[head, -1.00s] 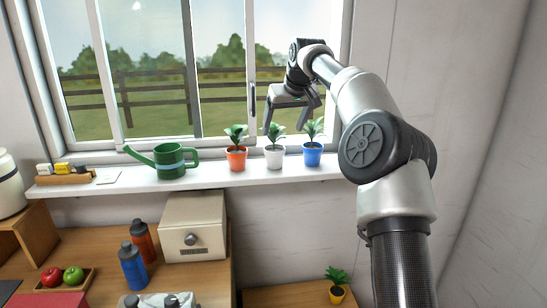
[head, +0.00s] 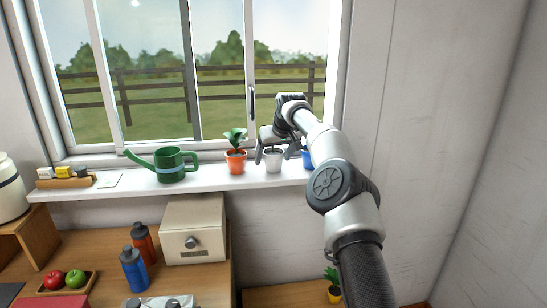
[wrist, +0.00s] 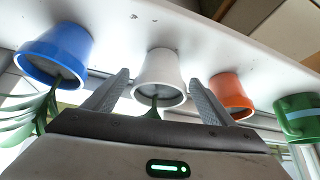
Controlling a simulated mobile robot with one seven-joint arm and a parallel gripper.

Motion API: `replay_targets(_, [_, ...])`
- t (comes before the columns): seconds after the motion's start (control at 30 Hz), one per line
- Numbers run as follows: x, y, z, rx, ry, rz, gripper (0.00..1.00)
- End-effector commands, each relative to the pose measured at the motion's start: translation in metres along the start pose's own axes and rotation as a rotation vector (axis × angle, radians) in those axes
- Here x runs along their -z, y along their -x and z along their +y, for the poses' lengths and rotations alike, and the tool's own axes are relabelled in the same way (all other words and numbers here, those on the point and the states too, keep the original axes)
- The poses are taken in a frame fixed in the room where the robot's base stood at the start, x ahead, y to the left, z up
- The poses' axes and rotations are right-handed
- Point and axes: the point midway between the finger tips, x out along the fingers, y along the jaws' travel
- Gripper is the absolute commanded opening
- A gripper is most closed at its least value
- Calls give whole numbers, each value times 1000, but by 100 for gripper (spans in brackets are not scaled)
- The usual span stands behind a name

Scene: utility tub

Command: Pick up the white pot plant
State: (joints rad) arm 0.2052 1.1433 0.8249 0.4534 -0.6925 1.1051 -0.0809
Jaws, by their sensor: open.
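The white pot plant (head: 273,161) stands upright on the windowsill between the orange and blue pots. In the head view my gripper hides its leaves. In the wrist view, which appears upside down, the white pot (wrist: 158,75) lies between my two fingers, with a little green below its rim. My gripper (head: 273,153) is open, its fingers on either side of the white pot at its upper part; the fingers also show in the wrist view (wrist: 160,90). I see no clear contact with the pot.
On the sill (head: 220,180), the orange pot plant (head: 236,160) is close on the left and the blue pot (head: 308,158) close on the right, partly behind my arm. A green watering can (head: 172,165) stands further left. The window is behind.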

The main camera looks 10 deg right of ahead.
Motion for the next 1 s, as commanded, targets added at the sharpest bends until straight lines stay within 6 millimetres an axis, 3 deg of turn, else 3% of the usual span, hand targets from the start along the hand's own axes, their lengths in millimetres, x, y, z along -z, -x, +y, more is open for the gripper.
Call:
replay_targets(0.27, [0,-4,0,0,-1,1,78])
replay_targets(0.57, [0,-4,0,0,0,1,27])
replay_targets(1.0, [9,9,0,-1,-1,4,27])
